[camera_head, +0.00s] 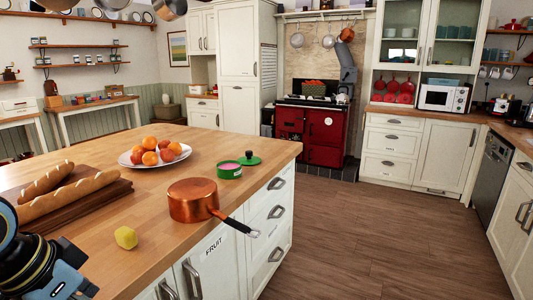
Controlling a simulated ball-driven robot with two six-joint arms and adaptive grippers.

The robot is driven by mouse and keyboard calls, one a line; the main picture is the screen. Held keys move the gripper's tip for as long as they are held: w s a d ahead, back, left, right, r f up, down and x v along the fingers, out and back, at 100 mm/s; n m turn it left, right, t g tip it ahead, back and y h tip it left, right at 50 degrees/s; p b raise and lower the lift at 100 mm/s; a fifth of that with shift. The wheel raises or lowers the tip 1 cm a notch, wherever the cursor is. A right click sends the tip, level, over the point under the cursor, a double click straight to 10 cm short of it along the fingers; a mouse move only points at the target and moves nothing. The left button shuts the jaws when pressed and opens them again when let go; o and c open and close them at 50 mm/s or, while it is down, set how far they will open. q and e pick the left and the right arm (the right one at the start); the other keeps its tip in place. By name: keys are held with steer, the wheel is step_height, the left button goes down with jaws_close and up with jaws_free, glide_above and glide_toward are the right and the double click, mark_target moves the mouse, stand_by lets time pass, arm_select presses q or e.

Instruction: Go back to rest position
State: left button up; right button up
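My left gripper (72,278) shows at the lower left corner, beside the near end of the island worktop. Only part of it is in the frame, and its fingertips cannot be made out clearly. No object is visible in it. My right gripper is not in view.
The wooden island (100,238) carries bread loaves on a board (95,198), a yellow lump (126,237), a copper pan (193,199) with its handle past the edge, a green pot (229,170) and a fruit plate (180,154). The floor (370,245) on the right is clear.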

arm_select(q)
steer(key=s+a+f+n+g+b, duration=0.1)
steer(key=s+f+b, duration=0.25)
steer(key=f, duration=0.85)
steer(key=s+a+f+n+g+b, duration=0.1)
steer(key=s+f+b, duration=0.25)
steer(key=f, duration=0.85)
steer(key=s+a+f+n+g+b, duration=0.1)
steer(key=s+f+n+g+b, duration=0.2)
steer(key=f, duration=0.9)
steer(key=s+f+t+y+b, duration=0.1)
steer(key=s+f+b, duration=0.5)
steer(key=s+f, duration=1.8)
steer(key=shift+s+a+f+m+t+y+b, duration=0.2)
steer(key=shift+f+m+t+y+b, duration=0.2)
steer(key=shift+f+y, duration=0.4)
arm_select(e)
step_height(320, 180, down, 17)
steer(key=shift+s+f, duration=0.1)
